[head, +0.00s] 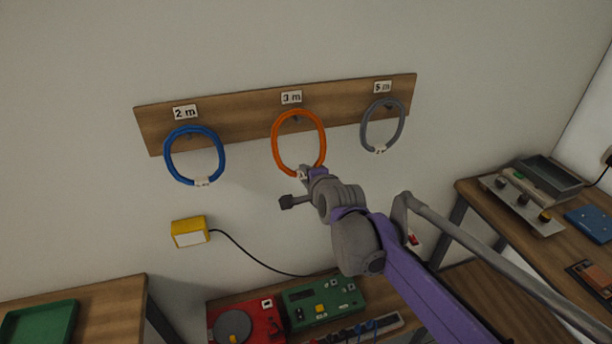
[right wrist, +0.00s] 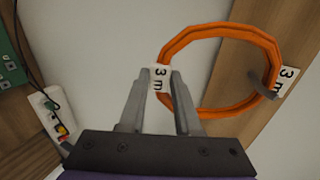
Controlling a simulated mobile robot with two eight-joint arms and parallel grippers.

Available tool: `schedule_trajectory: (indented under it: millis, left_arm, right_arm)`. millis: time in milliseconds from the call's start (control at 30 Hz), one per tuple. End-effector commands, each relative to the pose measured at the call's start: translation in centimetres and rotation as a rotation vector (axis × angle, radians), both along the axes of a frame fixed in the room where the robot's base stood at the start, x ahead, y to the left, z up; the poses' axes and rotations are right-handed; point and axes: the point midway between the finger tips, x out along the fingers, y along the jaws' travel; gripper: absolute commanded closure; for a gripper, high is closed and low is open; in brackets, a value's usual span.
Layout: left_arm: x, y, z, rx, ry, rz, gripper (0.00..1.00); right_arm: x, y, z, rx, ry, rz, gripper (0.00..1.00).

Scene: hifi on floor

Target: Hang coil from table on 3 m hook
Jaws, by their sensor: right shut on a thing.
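The orange coil (head: 275,143) is at the middle hook of the wooden wall board, below the 3 m label (head: 291,97). Its upper part is at the 3 m hook (head: 296,118). In the right wrist view the coil (right wrist: 205,113) has the grey hook (right wrist: 262,88) crossing its far side, next to the board's label (right wrist: 287,82). My right gripper (head: 303,172) is at the coil's bottom, shut on it at its white 3 m tag (right wrist: 159,78). I cannot tell whether the coil's weight rests on the hook. My left gripper is not in view.
A blue coil (head: 168,162) hangs under the 2 m label and a grey coil (head: 365,129) under the 5 m label. A yellow box (head: 190,232) with a cable is on the wall below. Benches with devices (head: 322,303) and a green tray (head: 38,325) stand lower down.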

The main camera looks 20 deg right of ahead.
Motion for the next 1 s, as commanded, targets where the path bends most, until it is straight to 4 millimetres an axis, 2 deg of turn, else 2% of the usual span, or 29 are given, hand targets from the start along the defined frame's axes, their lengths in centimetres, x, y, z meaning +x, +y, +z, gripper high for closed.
schedule_trajectory:
  millis: [33,67,233,633,767,1000]
  left_arm:
    - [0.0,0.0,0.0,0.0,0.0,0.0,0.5]
    - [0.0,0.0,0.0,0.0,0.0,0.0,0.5]
    - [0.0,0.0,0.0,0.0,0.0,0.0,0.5]
    - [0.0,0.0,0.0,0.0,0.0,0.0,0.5]
    - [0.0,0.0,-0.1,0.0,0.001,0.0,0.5]
    - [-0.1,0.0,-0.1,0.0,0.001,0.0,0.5]
  right_arm:
    - [0.0,0.0,0.0,0.0,0.0,0.0,1.0]
    - [0.0,0.0,0.0,0.0,0.0,0.0,0.63]
    - [0.0,0.0,0.0,0.0,0.0,0.0,0.33]
    - [-0.6,0.0,0.3,0.0,0.0,0.0,0.33]
    - [-2.3,-0.1,1.0,0.0,0.0,0.0,0.33]
    - [-6.4,-0.2,2.8,0.0,0.0,0.0,0.33]
